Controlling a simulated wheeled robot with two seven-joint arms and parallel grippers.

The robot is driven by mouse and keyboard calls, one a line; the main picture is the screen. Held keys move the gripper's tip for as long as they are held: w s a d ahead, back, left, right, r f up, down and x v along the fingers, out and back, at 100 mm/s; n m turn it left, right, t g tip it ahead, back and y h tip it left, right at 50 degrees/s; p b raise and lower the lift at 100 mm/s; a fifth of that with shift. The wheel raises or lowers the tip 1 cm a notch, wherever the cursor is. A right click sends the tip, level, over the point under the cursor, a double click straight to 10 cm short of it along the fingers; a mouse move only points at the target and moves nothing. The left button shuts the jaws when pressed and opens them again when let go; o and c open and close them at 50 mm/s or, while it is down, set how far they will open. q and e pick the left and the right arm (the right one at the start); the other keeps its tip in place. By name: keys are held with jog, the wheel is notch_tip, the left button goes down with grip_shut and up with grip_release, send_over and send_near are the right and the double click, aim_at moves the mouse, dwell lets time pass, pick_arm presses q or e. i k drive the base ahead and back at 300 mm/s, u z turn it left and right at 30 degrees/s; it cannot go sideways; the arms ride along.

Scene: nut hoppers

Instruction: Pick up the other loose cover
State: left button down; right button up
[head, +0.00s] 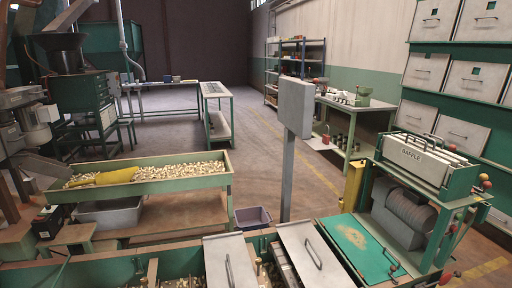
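Two grey metal covers with bar handles lie at the bottom edge of the head view, over a green hopper box (182,265). The left grey cover (218,262) is cut off by the frame's lower edge. The right grey cover (298,243) lies tilted beside it and is also cut off. A green panel with a worn tan patch (345,238) lies to their right. I cannot tell which of the covers are loose. Open gaps beside the covers show nuts inside. Neither of my grippers is in view.
A grey plate on a post (295,107) rises behind the covers. A green machine marked BAFFLE (425,163) stands at the right, below wall panels with handles (425,69). A green trough of nuts (215,184) stands at the left. The aisle floor (255,150) is clear.

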aim_at(317, 267)
jog(key=u, duration=3.45)
jog(key=k, duration=2.1)
jog(key=z, duration=1.85)
